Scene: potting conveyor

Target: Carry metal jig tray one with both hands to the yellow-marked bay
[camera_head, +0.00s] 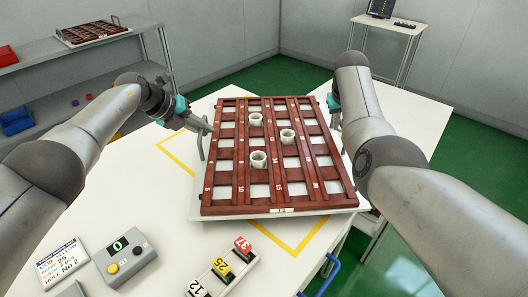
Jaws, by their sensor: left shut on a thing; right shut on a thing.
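The metal jig tray (222,209), a pale plate with a red-brown numbered lattice, is in the middle of the head view. Three white cups stand in it, one near the back (256,119), one at the right (287,136) and one nearer the front (258,160). My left gripper (206,127) is shut on the tray's left handle (203,143). My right gripper (334,106) is at the tray's right side, shut on its handle, which is mostly hidden. The yellow-marked bay (176,156) lies under the tray, its outline partly covered. I cannot tell whether the tray touches the table.
On the white table (165,236) are a grey counter box (125,257), a text card (62,262) and a number block holder (222,272) close to the tray's front. A similar tray (93,33) sits on the left shelf. A monitor stand (390,24) is at the back right.

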